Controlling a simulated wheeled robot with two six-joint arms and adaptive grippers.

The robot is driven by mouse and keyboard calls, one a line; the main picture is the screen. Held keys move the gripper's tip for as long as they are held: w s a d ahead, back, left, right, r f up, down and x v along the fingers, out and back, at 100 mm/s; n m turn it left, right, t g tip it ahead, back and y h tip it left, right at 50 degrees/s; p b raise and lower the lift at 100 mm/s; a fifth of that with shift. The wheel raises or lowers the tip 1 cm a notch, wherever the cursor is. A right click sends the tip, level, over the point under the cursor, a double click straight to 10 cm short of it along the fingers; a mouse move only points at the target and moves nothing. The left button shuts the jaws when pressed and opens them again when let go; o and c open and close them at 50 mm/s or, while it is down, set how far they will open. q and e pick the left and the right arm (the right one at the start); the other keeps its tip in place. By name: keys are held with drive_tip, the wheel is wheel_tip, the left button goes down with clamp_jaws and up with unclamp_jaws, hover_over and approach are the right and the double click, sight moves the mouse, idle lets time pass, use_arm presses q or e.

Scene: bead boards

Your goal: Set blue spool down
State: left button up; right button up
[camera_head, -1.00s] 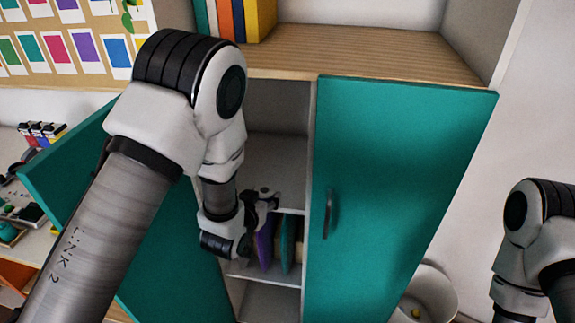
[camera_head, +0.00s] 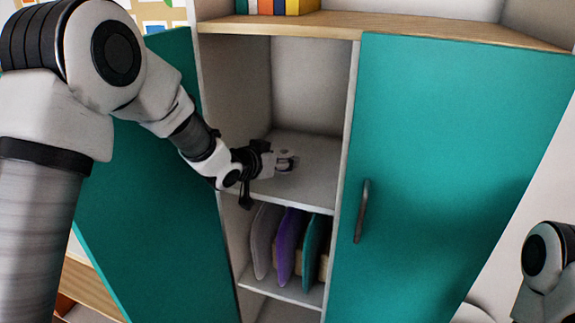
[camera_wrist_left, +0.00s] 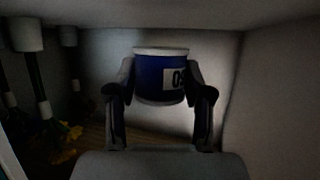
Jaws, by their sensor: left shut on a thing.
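The blue spool (camera_wrist_left: 152,75) shows in the left wrist view, with pale rims and a partly covered white label. My left gripper (camera_wrist_left: 160,88) is shut on it, one finger on each side. In the head view my left gripper (camera_head: 284,162) reaches into the open cabinet, just over the upper shelf (camera_head: 312,180). The spool is hard to make out there, and I cannot tell whether it touches the shelf. My right gripper is out of view; only part of that arm shows at the right edge.
Grey, purple (camera_head: 288,246) and teal (camera_head: 313,252) boards stand upright in the compartment below. The right teal door (camera_head: 450,180) hangs beside the opening; the left teal door (camera_head: 150,220) stands open. The back of the upper shelf looks clear. Books (camera_head: 275,6) stand on top.

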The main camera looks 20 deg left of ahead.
use_arm(q)
drive_tip(key=shift+w+a, duration=0.1)
drive_tip(key=shift+w, duration=1)
wheel_tip(320, 180, down, 3)
drive_tip(key=shift+f, duration=0.4)
drive_tip(key=o, duration=1.2)
drive_tip(key=shift+f, duration=0.1)
